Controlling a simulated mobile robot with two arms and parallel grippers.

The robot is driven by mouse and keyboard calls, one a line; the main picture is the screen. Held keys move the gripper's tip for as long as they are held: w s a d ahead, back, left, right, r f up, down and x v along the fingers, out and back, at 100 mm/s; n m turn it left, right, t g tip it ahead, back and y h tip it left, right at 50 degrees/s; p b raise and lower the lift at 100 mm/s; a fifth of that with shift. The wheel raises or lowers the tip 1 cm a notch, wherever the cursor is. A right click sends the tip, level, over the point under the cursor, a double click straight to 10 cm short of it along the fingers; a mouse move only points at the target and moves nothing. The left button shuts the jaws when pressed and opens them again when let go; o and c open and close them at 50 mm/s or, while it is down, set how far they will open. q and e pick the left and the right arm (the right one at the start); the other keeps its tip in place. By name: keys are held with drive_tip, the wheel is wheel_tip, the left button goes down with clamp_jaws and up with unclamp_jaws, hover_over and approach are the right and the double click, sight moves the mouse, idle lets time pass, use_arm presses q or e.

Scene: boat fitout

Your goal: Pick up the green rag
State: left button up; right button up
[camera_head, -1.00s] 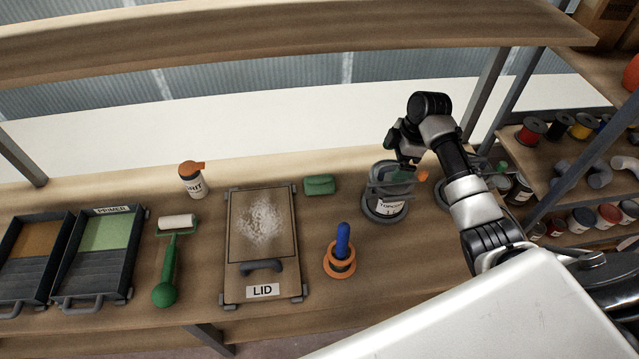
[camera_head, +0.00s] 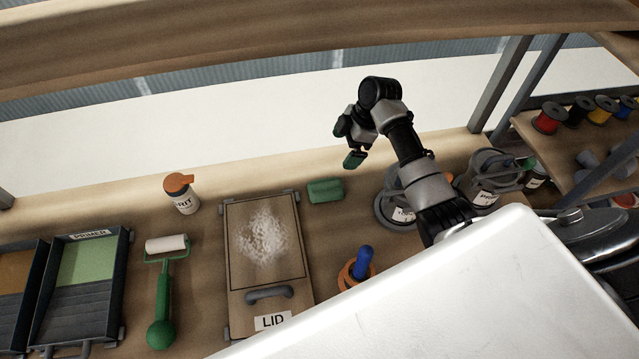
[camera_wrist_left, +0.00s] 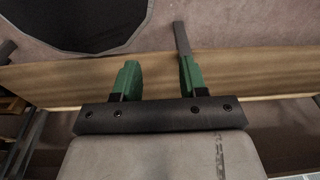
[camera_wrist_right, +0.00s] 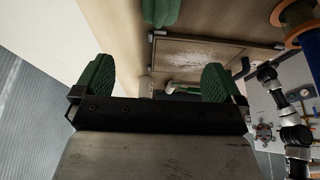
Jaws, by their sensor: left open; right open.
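The green rag (camera_head: 325,190) lies folded on the wooden bench, just right of the lid board's top corner. My right gripper (camera_head: 350,150) is open and empty, above and behind the bench, a little up and right of the rag. In the right wrist view a green piece that looks like the rag (camera_wrist_right: 161,12) shows at the top, beyond and between the open fingers (camera_wrist_right: 155,78). It is apart from them. My left gripper (camera_wrist_left: 158,78) is open and empty in the left wrist view, with a wooden plank edge behind it. It is not in the head view.
The lid board (camera_head: 235,290) with white dust lies left of the rag. A can (camera_head: 388,212) stands right of it, partly behind my arm. A spirit bottle (camera_head: 183,195), a roller (camera_head: 163,280), an orange ring with a blue handle (camera_head: 362,262) and a primer tray (camera_head: 122,270) are also there.

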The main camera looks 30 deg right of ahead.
drive_tip(key=b, duration=0.4)
approach(327, 184)
drive_tip(key=d, duration=0.1)
drive_tip(key=shift+w+f+b, duration=0.25)
drive_tip(key=shift+f+b, duration=0.2)
drive_tip(key=shift+b, duration=0.3)
drive_tip(key=shift+a+f, duration=0.15)
drive_tip(key=shift+f, duration=0.1)
drive_tip(key=x, duration=0.4)
drive_tip(key=shift+a+f+p, duration=0.15)
drive_tip(key=shift+p, duration=0.15)
drive_tip(key=x, duration=0.2)
drive_tip(key=a+p+x, duration=0.1)
drive_tip(key=x, duration=0.1)
drive_tip(key=shift+f, duration=0.2)
drive_tip(key=shift+a+f, duration=0.2)
drive_tip(key=shift+f, duration=0.3)
use_arm(q)
drive_tip(key=f, duration=0.2)
drive_tip(key=s+f, duration=0.1)
drive_tip(key=f, duration=0.1)
drive_tip(key=shift+f, duration=0.3)
use_arm(e)
drive_tip(key=c, duration=0.9)
